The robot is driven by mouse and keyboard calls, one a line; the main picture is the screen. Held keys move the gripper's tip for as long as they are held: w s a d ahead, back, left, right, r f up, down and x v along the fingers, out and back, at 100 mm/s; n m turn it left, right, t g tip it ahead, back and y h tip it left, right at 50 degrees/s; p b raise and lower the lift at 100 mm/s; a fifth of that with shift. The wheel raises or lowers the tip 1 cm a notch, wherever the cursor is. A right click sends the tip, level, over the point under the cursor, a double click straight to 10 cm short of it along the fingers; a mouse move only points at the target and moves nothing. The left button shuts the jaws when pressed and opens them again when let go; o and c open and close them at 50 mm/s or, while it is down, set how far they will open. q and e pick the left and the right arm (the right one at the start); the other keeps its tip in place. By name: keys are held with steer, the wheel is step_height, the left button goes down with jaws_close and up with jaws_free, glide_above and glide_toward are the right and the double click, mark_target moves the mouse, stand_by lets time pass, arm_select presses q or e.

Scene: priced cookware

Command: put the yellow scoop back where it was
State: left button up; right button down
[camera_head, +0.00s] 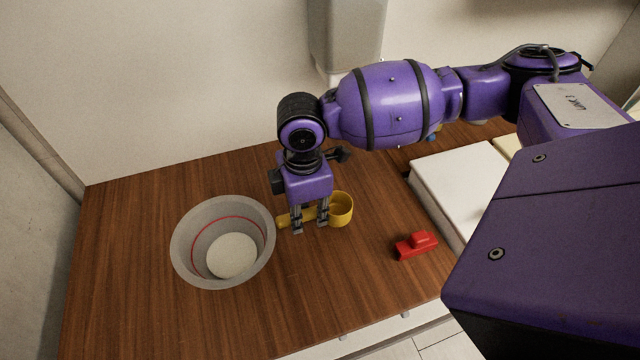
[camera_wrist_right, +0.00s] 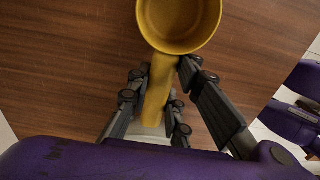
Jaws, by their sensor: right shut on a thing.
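The yellow scoop (camera_head: 341,209) is at the middle of the wooden table, its cup to the right and its handle pointing left toward the bowl. My right gripper (camera_head: 311,228) comes down over the handle and is shut on it. In the right wrist view the scoop's cup (camera_wrist_right: 180,22) is at the top, and the handle runs down between the fingers of my right gripper (camera_wrist_right: 158,100). I cannot tell whether the scoop touches the table or is slightly above it. My left gripper does not show.
A grey bowl (camera_head: 183,244) with a red ring inside and pale contents stands left of the gripper. A red object (camera_head: 416,245) lies to the right. A white box-like block (camera_head: 462,176) is behind it, partly hidden by my arm. The table (camera_head: 130,310) is clear at the front left.

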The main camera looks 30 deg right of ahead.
step_height(320, 180, down, 3)
steer(key=shift+r, duration=0.15)
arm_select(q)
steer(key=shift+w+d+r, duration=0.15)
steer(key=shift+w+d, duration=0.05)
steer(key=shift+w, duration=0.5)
arm_select(e)
steer(key=c, duration=2)
jaws_free()
steer(key=o, duration=0.4)
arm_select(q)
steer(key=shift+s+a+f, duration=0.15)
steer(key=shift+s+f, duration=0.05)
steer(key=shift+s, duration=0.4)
